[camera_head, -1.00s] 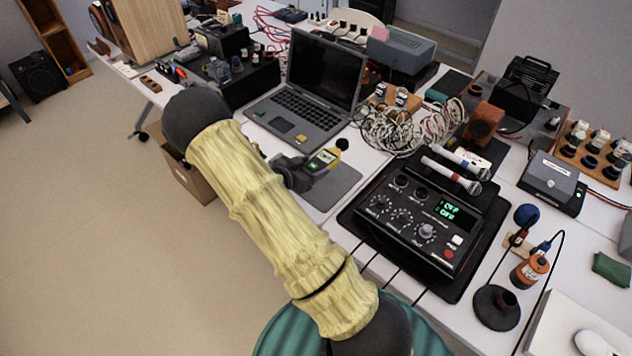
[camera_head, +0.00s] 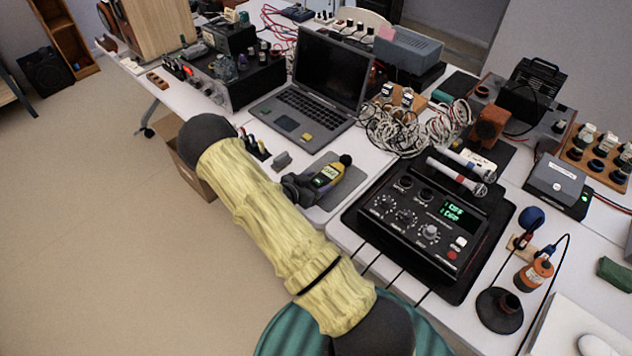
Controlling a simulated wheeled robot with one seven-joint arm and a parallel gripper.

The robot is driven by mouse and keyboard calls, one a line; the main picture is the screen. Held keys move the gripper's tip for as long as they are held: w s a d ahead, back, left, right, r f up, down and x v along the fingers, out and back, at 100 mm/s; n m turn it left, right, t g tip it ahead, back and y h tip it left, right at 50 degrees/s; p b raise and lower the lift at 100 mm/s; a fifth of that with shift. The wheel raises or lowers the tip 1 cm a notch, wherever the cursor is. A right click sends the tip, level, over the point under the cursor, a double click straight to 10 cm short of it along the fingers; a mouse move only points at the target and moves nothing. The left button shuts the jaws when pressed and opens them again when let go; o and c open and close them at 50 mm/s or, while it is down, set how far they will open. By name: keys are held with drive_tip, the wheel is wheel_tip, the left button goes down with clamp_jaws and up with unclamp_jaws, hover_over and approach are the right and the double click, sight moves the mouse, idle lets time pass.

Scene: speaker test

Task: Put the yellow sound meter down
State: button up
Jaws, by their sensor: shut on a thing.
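The yellow sound meter (camera_head: 329,175) has a small display and a round black tip at its upper right end. It lies over the grey mat (camera_head: 343,193) in front of the laptop. My gripper (camera_head: 312,186) is shut on the meter's lower left end. My arm in its yellow sleeve reaches in from the bottom and hides part of the near table edge. I cannot tell whether the meter touches the mat or is held just above it.
The open laptop (camera_head: 307,92) stands behind the mat. A black mixer box (camera_head: 428,222) with knobs and a green display is to the right. Tangled white cables (camera_head: 405,128) lie behind. A small grey block (camera_head: 282,160) stands left of the meter.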

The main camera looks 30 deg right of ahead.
drive_tip(key=shift+f, duration=0.1)
drive_tip(key=o, duration=1.1)
drive_tip(key=shift+o, duration=0.2)
drive_tip(key=v, duration=1.2)
drive_tip(key=shift+r+b, duration=0.2)
drive_tip(key=shift+b, duration=0.15)
